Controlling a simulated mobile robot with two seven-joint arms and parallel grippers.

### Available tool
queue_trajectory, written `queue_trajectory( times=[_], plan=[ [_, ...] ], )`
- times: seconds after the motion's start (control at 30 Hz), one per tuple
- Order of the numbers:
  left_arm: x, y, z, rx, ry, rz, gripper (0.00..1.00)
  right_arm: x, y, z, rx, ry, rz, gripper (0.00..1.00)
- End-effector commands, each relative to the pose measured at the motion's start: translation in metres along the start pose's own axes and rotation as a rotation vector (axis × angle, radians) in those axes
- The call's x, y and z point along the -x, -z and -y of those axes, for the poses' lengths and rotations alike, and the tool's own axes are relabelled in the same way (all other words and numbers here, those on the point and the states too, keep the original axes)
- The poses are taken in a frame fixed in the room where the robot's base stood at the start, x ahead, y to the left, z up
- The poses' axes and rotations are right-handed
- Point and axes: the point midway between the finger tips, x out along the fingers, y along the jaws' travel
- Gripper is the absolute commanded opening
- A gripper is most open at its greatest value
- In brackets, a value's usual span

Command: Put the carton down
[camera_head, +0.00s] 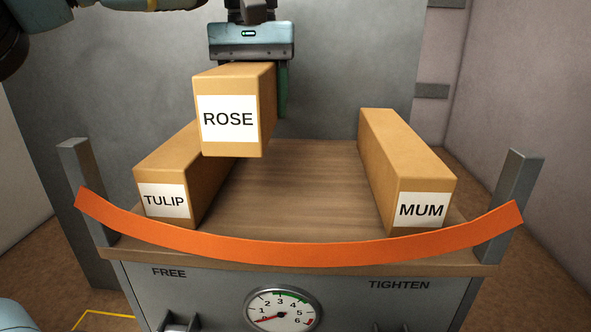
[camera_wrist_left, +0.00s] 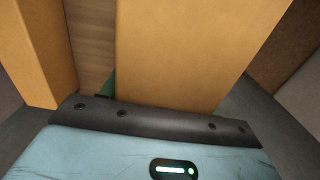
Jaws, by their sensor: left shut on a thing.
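The ROSE carton (camera_head: 265,108) is a long tan box with a white label on its near end. My left gripper (camera_head: 281,92) is shut on it from behind and holds it up over the wooden top (camera_head: 300,200). In the left wrist view the ROSE carton (camera_wrist_left: 195,50) fills the middle, in front of my gripper (camera_wrist_left: 155,105). The TULIP carton (camera_head: 170,165) lies on the top at the left, and the MUM carton (camera_head: 400,160) lies at the right. The held carton overlaps the TULIP carton in the head view. My right gripper is not in view.
An orange strap (camera_head: 300,252) runs across the front between two grey posts, left (camera_head: 87,180) and right (camera_head: 520,175). Below are a gauge (camera_head: 283,309) and the words FREE and TIGHTEN. The wooden top is bare between the TULIP and MUM cartons.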

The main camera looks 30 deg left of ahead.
Motion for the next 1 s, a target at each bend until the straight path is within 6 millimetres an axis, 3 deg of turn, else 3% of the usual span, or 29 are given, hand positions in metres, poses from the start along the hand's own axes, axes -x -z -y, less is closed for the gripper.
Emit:
queue_trajectory(
  times=[0.23, 0.6, 1.0],
  plan=[
    [0.0, -0.001, 0.0, -0.001, -0.001, -0.002, 0.19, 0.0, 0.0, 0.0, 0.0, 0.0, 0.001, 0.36],
    [-0.052, -0.001, 0.0, -0.001, -0.002, -0.002, 0.19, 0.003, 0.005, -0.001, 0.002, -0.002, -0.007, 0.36],
    [-0.069, 0.0, 0.001, 0.001, -0.001, -0.002, 0.19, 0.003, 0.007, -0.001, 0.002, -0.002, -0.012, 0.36]
  ],
)
